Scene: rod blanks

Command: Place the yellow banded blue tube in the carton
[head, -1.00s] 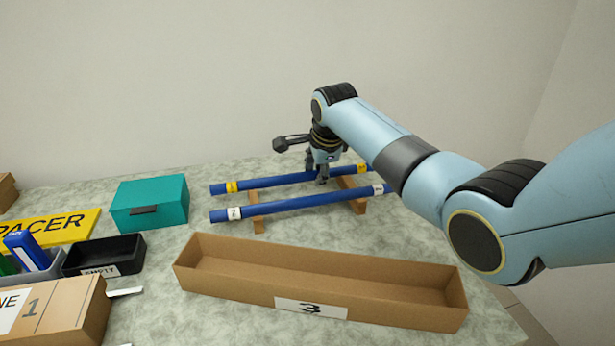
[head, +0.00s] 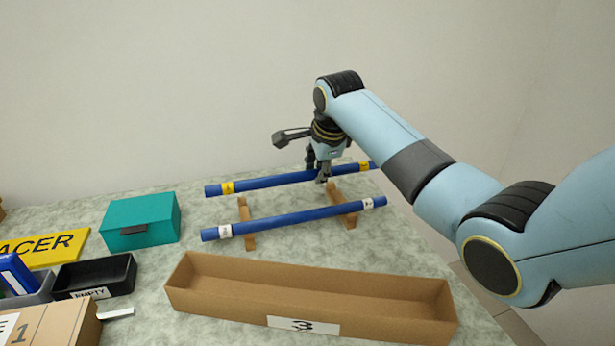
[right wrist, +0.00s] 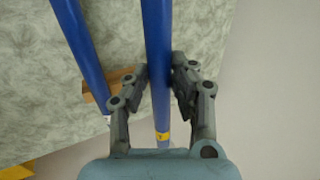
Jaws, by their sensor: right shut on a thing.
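The yellow-banded blue tube (head: 275,181) is held level by my right gripper (head: 319,172), a little above the wooden rests, with a yellow band near each end. In the right wrist view the tube (right wrist: 158,60) runs between the two fingers of the gripper (right wrist: 160,78), which is shut on it. The carton (head: 212,287) is long, open, brown and empty, with a label "3" on its front, and stands nearer than the rests. My left gripper is not in view.
A white-banded blue tube (head: 290,216) lies across the wooden rests (head: 247,226), between the held tube and the carton. At left are a teal box (head: 140,220), a black "EMPTY" tray (head: 122,270), a yellow sign (head: 45,248) and a cardboard box (head: 60,327). The wall is behind.

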